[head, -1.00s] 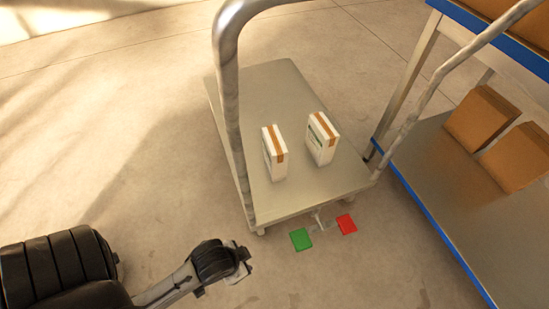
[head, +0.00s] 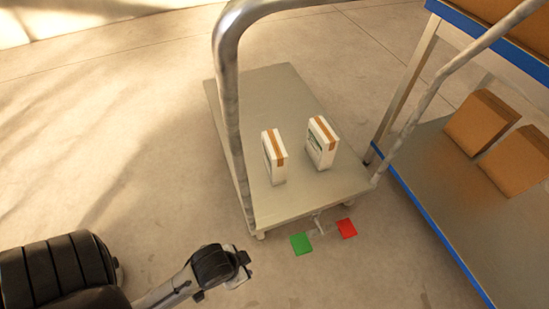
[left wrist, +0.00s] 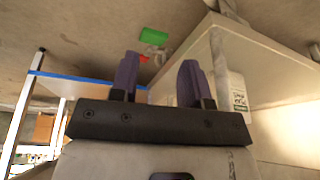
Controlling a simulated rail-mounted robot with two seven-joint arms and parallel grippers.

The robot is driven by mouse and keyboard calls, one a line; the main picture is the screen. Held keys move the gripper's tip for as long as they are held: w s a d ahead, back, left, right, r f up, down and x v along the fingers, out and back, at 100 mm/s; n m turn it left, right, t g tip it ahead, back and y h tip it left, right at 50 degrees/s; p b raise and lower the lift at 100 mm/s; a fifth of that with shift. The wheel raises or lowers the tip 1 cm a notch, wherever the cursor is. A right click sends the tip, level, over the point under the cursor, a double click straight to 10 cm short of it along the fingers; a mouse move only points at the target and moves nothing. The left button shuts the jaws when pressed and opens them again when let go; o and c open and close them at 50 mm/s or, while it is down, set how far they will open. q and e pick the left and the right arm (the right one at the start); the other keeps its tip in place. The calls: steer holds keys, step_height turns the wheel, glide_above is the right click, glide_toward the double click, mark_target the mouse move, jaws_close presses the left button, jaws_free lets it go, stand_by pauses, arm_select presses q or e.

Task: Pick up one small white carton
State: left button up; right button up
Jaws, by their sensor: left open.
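Two small white cartons with brown tape stand upright on the flat grey trolley deck. The left carton (head: 274,157) and the right carton (head: 321,143) are a little apart from each other. In the left wrist view part of one white carton (left wrist: 237,92) shows at the right, beyond the fingers. My left gripper (head: 240,268) is at the lower middle of the head view, in front of the trolley and clear of both cartons. In the left wrist view its dark fingers (left wrist: 158,82) are spread with nothing between them. My right gripper is not in view.
The trolley (head: 270,95) has a tall metal handle (head: 228,90) rising close to the left carton. A green pedal (head: 300,242) and a red pedal (head: 346,227) sit at its near end. A blue-edged shelf cart (head: 430,215) with brown boxes (head: 482,122) stands at the right. The floor at left is clear.

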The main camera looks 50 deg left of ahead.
arm_select(q)
steer(key=o, duration=1)
